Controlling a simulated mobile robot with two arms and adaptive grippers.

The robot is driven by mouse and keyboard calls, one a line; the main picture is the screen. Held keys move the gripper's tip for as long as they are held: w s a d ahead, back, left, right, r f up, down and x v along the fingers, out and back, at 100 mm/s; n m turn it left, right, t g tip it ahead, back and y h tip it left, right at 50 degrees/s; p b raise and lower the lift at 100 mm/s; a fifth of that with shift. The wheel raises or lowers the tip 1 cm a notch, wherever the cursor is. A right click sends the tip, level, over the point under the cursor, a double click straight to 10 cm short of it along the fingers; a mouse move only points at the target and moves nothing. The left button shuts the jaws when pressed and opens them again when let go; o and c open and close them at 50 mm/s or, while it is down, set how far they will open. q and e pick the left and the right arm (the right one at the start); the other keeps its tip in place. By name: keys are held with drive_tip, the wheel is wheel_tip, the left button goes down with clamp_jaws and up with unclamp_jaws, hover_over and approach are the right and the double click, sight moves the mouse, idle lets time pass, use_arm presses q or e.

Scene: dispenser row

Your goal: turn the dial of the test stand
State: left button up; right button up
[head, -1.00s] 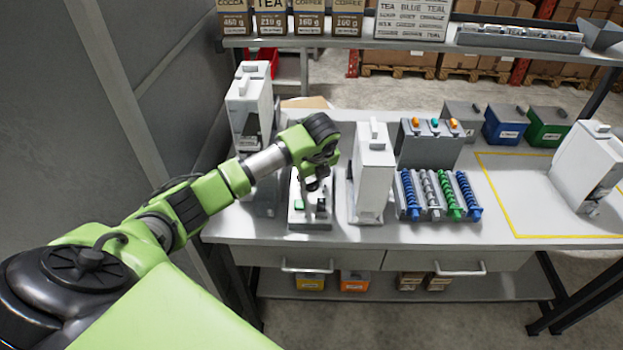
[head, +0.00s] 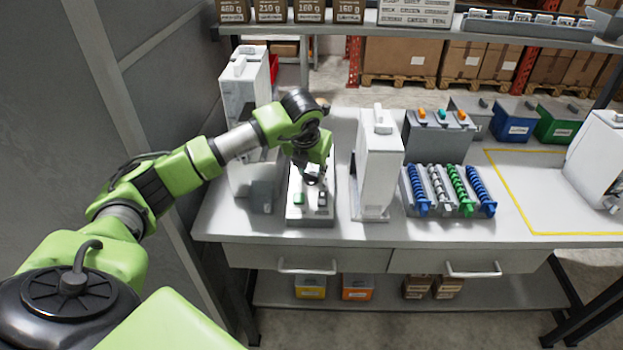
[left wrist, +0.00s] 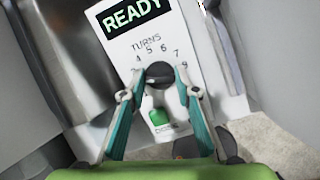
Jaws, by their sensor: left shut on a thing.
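The test stand (head: 309,215) is a white panel on the bench, with a green button (head: 299,199) and a black switch (head: 322,199) at its front. In the left wrist view its display (left wrist: 132,15) reads READY. Below it, the black dial (left wrist: 159,73) sits under the word TURNS and an arc of numbers; 4 to 8 can be read. The green button (left wrist: 158,117) is below the dial. My left gripper (head: 312,179) reaches down over the stand, its teal-sided fingers (left wrist: 162,88) shut on the dial from both sides. My right gripper is not in view.
A tall white dispenser (head: 378,165) stands close to the right of the stand, another (head: 245,85) behind to the left. Rows of coloured coils (head: 447,190) lie further right. The yellow-outlined bench area (head: 545,190) is mostly clear. A shelf (head: 420,32) runs above the back.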

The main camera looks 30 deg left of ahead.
use_arm(q)
drive_tip(key=m+b, duration=0.2)
drive_tip(key=m, duration=0.2)
drive_tip(key=shift+a+m+h+b, duration=0.1)
drive_tip(key=shift+m+h+b, duration=0.2)
drive_tip(key=shift+b, duration=0.05)
drive_tip(key=m+b, duration=0.1)
drive_tip(key=m, duration=0.2)
drive_tip(key=shift+m+h, duration=0.4)
drive_tip(key=m, duration=0.3)
drive_tip(key=shift+g, duration=0.3)
drive_tip(key=shift+m+h, duration=0.4)
drive_tip(key=shift+m, duration=0.9)
drive_tip(key=o, duration=1.1)
